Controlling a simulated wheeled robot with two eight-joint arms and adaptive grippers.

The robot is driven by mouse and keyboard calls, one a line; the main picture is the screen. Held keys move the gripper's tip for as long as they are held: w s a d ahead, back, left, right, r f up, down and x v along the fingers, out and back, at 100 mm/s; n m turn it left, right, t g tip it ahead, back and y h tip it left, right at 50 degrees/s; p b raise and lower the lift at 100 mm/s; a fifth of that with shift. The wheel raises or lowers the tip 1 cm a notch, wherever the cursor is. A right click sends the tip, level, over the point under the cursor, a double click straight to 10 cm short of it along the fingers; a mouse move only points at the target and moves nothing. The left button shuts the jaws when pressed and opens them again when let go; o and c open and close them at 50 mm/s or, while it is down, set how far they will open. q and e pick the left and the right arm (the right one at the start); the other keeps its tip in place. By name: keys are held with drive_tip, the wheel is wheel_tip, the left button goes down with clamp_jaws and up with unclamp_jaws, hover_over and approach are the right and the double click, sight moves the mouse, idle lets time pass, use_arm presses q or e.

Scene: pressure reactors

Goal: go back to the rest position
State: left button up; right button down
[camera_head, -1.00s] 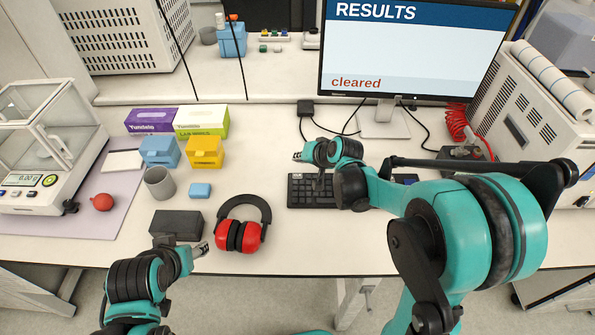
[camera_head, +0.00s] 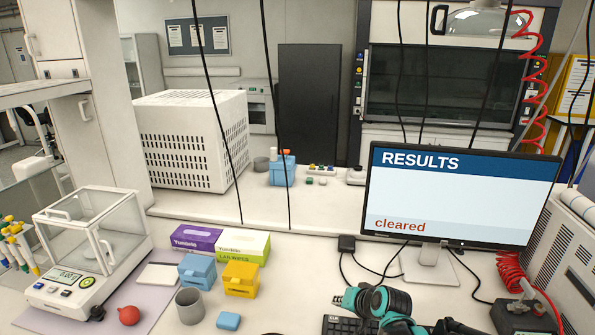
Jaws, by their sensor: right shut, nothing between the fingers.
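My right gripper (camera_head: 340,299) shows at the bottom of the head view. It is shut and empty, above the keyboard (camera_head: 338,326), with its tip pointing left. Whether it touches anything is not clear, but nothing is held. My left gripper is out of the picture. The monitor (camera_head: 455,205) behind reads "RESULTS" and "cleared".
A red coiled hose (camera_head: 512,272) lies at the right.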

drive_tip(key=s+d+r+n+h, duration=0.1)
drive_tip(key=s+d+n, duration=0.1)
drive_tip(key=s, duration=1)
drive_tip(key=s+d+r+n+g+h, duration=0.1)
drive_tip(key=s+d+r+h, duration=0.1)
drive_tip(key=s, duration=1.1)
drive_tip(key=shift+d+n+h, duration=0.25)
drive_tip(key=shift+n+h, duration=0.05)
drive_tip(key=shift+n, duration=0.1)
